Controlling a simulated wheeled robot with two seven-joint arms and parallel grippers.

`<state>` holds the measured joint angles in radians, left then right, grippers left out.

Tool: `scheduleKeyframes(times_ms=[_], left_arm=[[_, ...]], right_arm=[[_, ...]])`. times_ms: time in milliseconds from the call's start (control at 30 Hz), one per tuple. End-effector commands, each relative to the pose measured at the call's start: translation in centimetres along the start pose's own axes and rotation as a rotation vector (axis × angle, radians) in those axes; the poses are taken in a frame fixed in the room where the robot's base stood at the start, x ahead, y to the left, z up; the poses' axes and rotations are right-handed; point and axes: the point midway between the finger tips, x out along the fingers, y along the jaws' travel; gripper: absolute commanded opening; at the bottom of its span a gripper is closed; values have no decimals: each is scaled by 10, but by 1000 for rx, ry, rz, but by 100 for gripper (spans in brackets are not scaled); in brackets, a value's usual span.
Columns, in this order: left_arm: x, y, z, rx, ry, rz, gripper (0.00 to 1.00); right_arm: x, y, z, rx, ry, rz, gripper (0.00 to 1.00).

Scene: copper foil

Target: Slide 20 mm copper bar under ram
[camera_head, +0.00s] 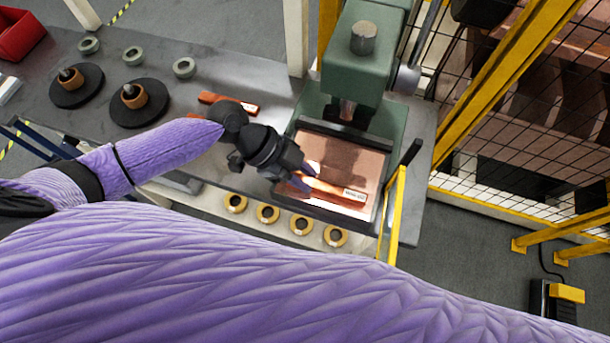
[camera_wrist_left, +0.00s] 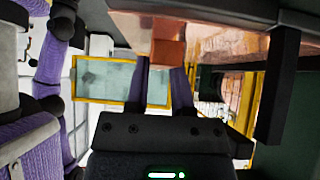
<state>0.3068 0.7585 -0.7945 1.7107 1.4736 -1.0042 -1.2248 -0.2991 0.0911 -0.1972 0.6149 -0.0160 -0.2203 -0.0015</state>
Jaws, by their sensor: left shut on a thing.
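My left gripper (camera_head: 306,184) reaches in from the left and is shut on one end of a copper bar (camera_head: 330,187) with a pale label, whose text is too small to read. The bar points right, over the front part of the press's copper-coloured bed (camera_head: 340,154). I cannot tell whether it touches the bed. The ram (camera_head: 347,110) hangs from the green press (camera_head: 358,66) over the back of the bed, behind the bar. In the left wrist view, the fingers (camera_wrist_left: 163,78) close on the bar's copper end (camera_wrist_left: 168,52). My right gripper is not seen.
More copper bars (camera_head: 228,103) lie on the grey bench left of the press. Black discs with copper coils (camera_head: 139,102) stand further left. Several brass rings (camera_head: 268,213) line the bench front. A yellow guard frame (camera_head: 393,210) stands at the bed's right; mesh fencing (camera_head: 520,110) lies beyond.

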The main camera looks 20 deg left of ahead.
Motion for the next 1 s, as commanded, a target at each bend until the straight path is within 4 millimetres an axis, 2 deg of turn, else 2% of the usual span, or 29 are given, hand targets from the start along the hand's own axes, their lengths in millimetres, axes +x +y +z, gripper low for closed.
scheduleKeyframes(times_ms=[367,400,533,867,1000], left_arm=[[5,0,5,1,2,-2,0],[4,0,4,1,0,-1,37],[4,0,4,1,0,-2,64],[0,0,0,1,0,-2,64],[-24,-1,2,0,-2,-4,64]], right_arm=[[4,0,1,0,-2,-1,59],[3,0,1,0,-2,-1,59],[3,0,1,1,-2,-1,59],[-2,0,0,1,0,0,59],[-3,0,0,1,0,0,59]])
